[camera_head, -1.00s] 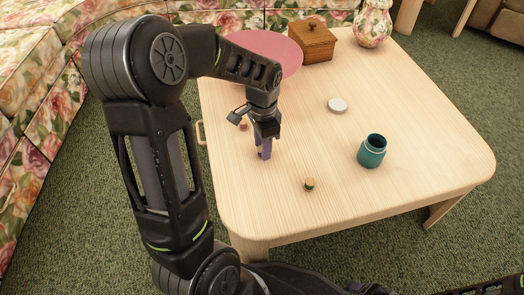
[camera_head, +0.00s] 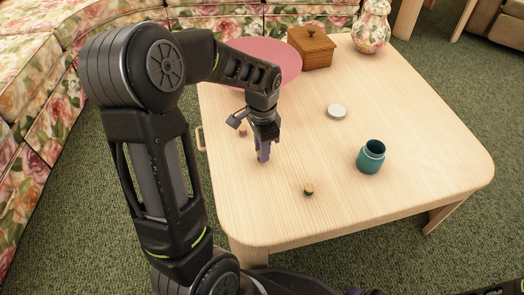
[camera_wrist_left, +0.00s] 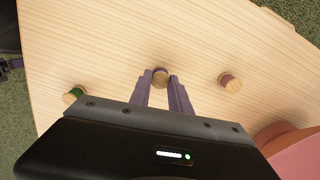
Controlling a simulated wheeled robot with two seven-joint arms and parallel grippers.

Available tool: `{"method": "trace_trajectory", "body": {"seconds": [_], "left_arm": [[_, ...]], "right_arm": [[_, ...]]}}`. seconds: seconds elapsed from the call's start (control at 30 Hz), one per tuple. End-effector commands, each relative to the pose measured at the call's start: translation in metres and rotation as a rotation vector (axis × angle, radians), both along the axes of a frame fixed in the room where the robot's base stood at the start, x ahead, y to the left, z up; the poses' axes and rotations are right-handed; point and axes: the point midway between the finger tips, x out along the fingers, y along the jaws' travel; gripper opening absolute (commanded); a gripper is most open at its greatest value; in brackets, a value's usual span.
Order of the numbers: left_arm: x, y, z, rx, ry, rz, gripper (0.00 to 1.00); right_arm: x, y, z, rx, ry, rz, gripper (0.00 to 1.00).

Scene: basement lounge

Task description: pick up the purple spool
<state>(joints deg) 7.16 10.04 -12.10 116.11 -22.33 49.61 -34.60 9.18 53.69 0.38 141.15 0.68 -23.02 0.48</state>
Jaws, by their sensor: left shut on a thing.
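My left gripper (camera_head: 263,157) points down at the table, its purple-grey fingers shut on the purple spool. In the left wrist view the spool (camera_wrist_left: 160,77) shows its round wooden end between the fingertips (camera_wrist_left: 161,82), with a dark purple edge. In the head view the fingers mostly hide the spool. I cannot tell whether it touches the tabletop.
On the light wooden table (camera_head: 330,150) are a reddish spool (camera_head: 242,131), a green spool (camera_head: 308,190), a teal jar (camera_head: 371,157), a white lid (camera_head: 336,111), a pink round plate (camera_head: 268,60), a wooden box (camera_head: 311,48) and a floral vase (camera_head: 371,27).

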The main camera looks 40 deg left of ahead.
Motion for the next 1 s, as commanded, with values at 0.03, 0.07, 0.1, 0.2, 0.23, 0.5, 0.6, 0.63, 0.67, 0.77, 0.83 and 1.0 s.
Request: {"method": "trace_trajectory", "body": {"seconds": [0.03,0.07,0.1,0.2,0.23,0.5,0.6,0.63,0.67,0.77,0.83,1.0], "left_arm": [[0.001,0.0,0.011,0.0,-0.004,0.0,0.0],[0.001,0.0,0.017,0.0,-0.004,0.0,0.0],[0.001,0.0,0.024,0.0,-0.004,0.0,0.0],[0.001,0.0,0.045,0.001,-0.005,0.0,0.0],[0.001,0.0,0.051,0.0,-0.004,-0.001,0.0],[0.001,0.0,0.088,0.0,-0.001,-0.001,0.0],[0.0,0.0,0.09,0.0,-0.001,-0.001,0.0],[0.0,0.0,0.09,0.0,-0.001,-0.001,0.0],[0.0,0.0,0.09,0.0,-0.001,-0.001,0.0],[0.0,0.0,0.09,0.0,-0.001,-0.001,0.0],[0.0,0.0,0.09,0.0,-0.001,-0.001,0.0],[0.0,0.0,0.089,0.0,-0.001,-0.001,0.0]], "right_arm": [[-0.001,0.0,0.007,0.0,0.002,0.001,0.76],[-0.001,0.0,0.01,0.0,0.002,0.002,0.76],[-0.002,0.0,0.014,0.0,0.004,0.002,0.76],[-0.004,0.0,0.025,0.001,0.009,0.005,0.76],[-0.004,0.0,0.028,0.002,0.01,0.006,0.76],[-0.007,-0.001,0.045,0.003,0.018,0.01,0.76],[-0.008,-0.001,0.045,0.003,0.019,0.01,0.76],[-0.008,-0.001,0.045,0.003,0.019,0.01,0.76],[-0.008,-0.001,0.045,0.003,0.019,0.01,0.76],[-0.008,-0.001,0.044,0.003,0.019,0.01,0.76],[-0.008,-0.001,0.044,0.003,0.019,0.01,0.76],[-0.008,-0.001,0.044,0.003,0.019,0.01,0.76]]}}
